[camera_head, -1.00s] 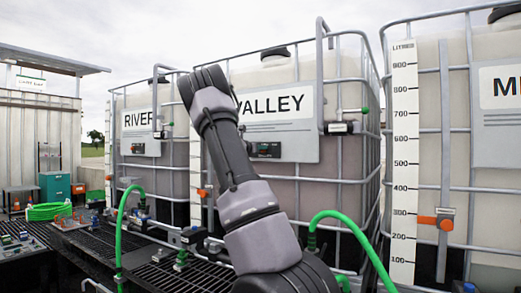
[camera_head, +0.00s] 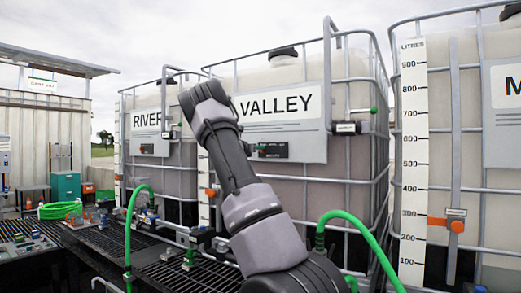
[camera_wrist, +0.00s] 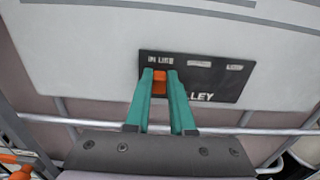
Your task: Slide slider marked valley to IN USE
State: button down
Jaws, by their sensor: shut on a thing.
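The slider plate (camera_wrist: 222,78) is a dark panel on the white sign of the valley tank. It carries the label IN USE at its left end, two smaller labels to the right that I cannot read, and the letters LEY below. The orange slider knob (camera_wrist: 160,82) shows directly below IN USE. My gripper (camera_wrist: 160,76) has two teal fingers, shut on the knob from both sides. In the head view the slider plate (camera_head: 271,150) shows beside my arm, under the VALLEY sign (camera_head: 283,110); my arm hides the fingers there.
The valley tank's cage bars (camera_head: 345,190) surround the sign. A horizontal bar (camera_wrist: 75,122) runs just below the plate in the wrist view. A green hose (camera_head: 345,218) arches at the front. The river tank (camera_head: 150,125) stands to the left, a litre scale (camera_head: 413,160) to the right.

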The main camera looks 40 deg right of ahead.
jog(key=c, duration=0.8)
grip_release()
jog(key=shift+w+a, duration=0.15)
jog(key=shift+w, duration=0.1)
jog(key=shift+o, duration=0.2)
jog(key=v, duration=1)
jog(key=shift+s+a, duration=0.2)
jog(key=shift+a, duration=0.15)
jog(key=s+a+f+m+g+y, duration=0.1)
jog(key=s+a+f+m+y, duration=0.25)
jog(key=s+m, duration=0.45)
jog(key=s+a+f+m+g+y, duration=0.2)
jog(key=s+a+f+m+y, duration=0.25)
jog(key=s, duration=0.55)
jog(key=s+a+m+t+y, duration=0.1)
jog(key=s+a+m+y, duration=0.4)
jog(key=s+a, duration=0.5)
jog(key=s+a+m+t+y, duration=0.2)
jog(key=s+a+m+y, duration=0.3)
jog(key=s+a+m, duration=0.4)
jog(key=s+a+f, duration=0.1)
jog(key=s+a, duration=0.1)
jog(key=a, duration=0.4)
jog(key=shift+s+a+y, duration=0.2)
jog(key=shift+a+y, duration=0.1)
jog(key=shift+a, duration=0.05)
